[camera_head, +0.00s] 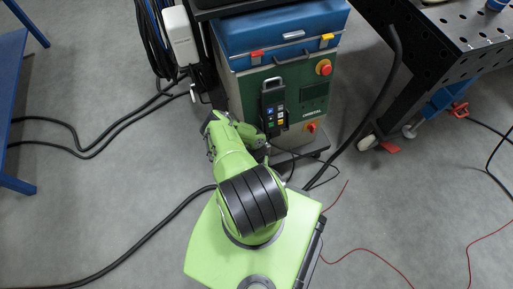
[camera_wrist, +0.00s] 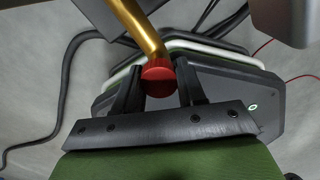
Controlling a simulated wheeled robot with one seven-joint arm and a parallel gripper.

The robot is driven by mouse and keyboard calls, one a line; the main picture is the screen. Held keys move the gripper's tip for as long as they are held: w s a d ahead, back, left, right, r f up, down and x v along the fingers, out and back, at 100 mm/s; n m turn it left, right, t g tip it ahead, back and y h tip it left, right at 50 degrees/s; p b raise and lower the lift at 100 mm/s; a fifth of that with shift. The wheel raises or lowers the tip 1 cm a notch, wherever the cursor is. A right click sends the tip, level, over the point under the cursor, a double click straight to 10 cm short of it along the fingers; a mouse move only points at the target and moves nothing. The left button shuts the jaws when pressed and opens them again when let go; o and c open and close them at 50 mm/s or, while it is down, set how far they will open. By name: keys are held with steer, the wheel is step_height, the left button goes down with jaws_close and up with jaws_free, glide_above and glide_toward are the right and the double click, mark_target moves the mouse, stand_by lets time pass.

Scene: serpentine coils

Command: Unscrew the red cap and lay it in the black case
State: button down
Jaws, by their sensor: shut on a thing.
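In the wrist view, the red cap (camera_wrist: 158,78) sits at the lower end of a bent gold-coloured pipe (camera_wrist: 138,28). My gripper (camera_wrist: 158,86) has its two dark fingers on either side of the cap and is shut on it. The cap meets the pipe end; how far it is threaded on cannot be seen. In the head view, my green arm hides the gripper, the cap and the pipe. I cannot make out a black case in either view.
A grey and green cabinet (camera_head: 287,112) with a blue toolbox (camera_head: 281,27) on top stands ahead of my arm; a black pendant (camera_head: 273,106) hangs on its front. A black perforated table (camera_head: 446,52) is at the right. Black cables (camera_head: 135,246) and red wires (camera_head: 375,256) cross the floor.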

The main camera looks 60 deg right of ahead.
steer(key=n, duration=0.3)
steer(key=shift+s+d, duration=0.1)
steer(key=shift+d, duration=0.05)
steer(key=shift+w+r, duration=0.15)
steer(key=shift+w, duration=0.05)
steer(key=c, duration=0.5)
jaws_free()
steer(key=shift+w+d, duration=0.15)
steer(key=shift+d, duration=0.05)
steer(key=shift+r, duration=0.15)
step_height(320, 180, up, 20)
steer(key=s+a+p, duration=0.1)
steer(key=p, duration=1.4)
steer(key=shift+s+a, duration=0.15)
